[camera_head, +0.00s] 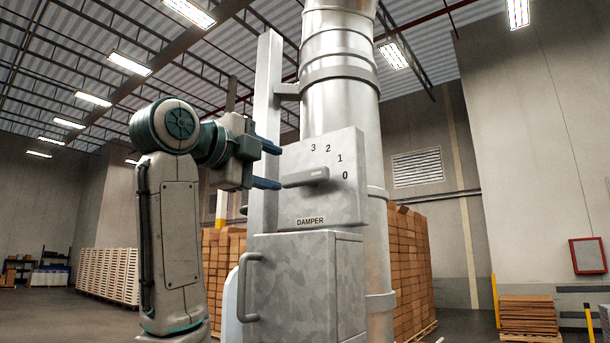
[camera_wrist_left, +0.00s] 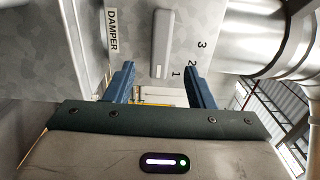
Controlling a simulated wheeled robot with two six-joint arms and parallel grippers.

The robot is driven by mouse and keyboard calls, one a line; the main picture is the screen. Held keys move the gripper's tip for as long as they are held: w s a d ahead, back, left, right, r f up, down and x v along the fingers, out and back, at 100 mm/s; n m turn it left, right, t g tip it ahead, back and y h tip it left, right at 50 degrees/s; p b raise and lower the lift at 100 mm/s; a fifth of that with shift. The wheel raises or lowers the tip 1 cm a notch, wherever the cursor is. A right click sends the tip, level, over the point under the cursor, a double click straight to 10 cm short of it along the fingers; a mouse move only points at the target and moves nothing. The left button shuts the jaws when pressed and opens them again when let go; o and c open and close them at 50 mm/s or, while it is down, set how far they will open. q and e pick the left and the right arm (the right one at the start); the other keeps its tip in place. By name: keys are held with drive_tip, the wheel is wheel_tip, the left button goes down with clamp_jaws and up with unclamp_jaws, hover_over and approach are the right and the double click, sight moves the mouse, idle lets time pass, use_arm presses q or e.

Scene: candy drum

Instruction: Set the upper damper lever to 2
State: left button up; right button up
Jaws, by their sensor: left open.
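The damper lever (camera_head: 308,177) is a grey bar on a metal panel (camera_head: 290,208) marked DAMPER. It lies nearly level, and its right end is toward the 0 of an arc of numbers 3, 2, 1, 0. My left gripper (camera_head: 275,166) is open just left of the panel, with its blue fingers one above the other; the lower fingertip is close to the lever's left end. In the left wrist view the lever (camera_wrist_left: 160,45) appears between and beyond the open fingers (camera_wrist_left: 159,67). Contact cannot be told. The 0 is not visible there. My right gripper is not in view.
A silver duct (camera_head: 340,100) rises behind the panel. Below is a grey cabinet (camera_head: 310,285) with a bar handle (camera_head: 243,287) at its left. A grey post (camera_head: 267,100) stands behind the left gripper. Stacked bricks (camera_head: 408,270) stand behind the cabinet.

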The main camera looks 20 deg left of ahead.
sight(301, 177)
use_arm(q)
drive_tip(key=p+x, duration=0.4)
drive_tip(key=x, duration=0.5)
drive_tip(key=shift+d+p, duration=0.1)
drive_tip(key=shift+p, duration=0.25)
drive_tip(key=shift+s, duration=0.4)
drive_tip(key=shift+w, duration=0.2)
drive_tip(key=c, duration=1)
